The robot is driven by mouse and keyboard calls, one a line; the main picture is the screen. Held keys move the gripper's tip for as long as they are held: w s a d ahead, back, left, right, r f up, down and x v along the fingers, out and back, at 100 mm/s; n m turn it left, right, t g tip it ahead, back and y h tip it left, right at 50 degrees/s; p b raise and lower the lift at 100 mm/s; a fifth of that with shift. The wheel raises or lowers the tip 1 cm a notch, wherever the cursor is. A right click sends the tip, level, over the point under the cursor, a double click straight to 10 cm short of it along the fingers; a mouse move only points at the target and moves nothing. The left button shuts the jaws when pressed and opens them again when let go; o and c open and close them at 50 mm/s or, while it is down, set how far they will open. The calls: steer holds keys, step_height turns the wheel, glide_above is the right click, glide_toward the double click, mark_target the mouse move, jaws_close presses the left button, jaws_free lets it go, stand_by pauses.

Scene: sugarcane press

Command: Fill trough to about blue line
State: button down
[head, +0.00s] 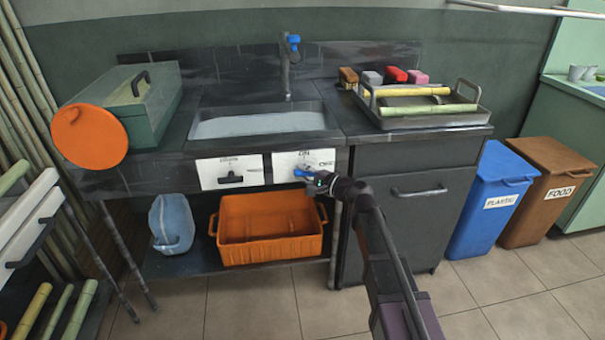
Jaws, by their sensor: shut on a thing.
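The trough (195,125) is a dark basin set in the counter, with a pale, water-like surface inside. I cannot make out a blue line in it. A grey tap (285,75) with a blue top stands behind it; I cannot tell whether water is running. Below the trough's front are two white panels, the left one (208,172) with a black handle (231,178). The right panel (284,162) has a blue handle (301,171). My gripper (308,176) is at this blue handle, shut on it, and partly hides it.
An orange crate (270,250) and a blue jug (172,225) sit on the shelf below. A metal tray (470,119) with cane pieces stands on the right counter. Blue (485,210) and brown (540,205) bins stand at right. The foreground floor is mostly clear.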

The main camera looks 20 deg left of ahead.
steer(key=shift+r+p, duration=0.1)
steer(key=shift+p, duration=0.25)
steer(key=shift+n+h+p, duration=0.3)
steer(key=shift+f+n+h+p, duration=0.2)
steer(key=shift+n+h+p, duration=0.1)
steer(key=shift+h, duration=0.1)
steer(key=c, duration=0.5)
jaws_free()
steer(key=shift+f+y+b, duration=0.15)
steer(key=shift+y+b, duration=0.25)
steer(key=shift+b, duration=0.3)
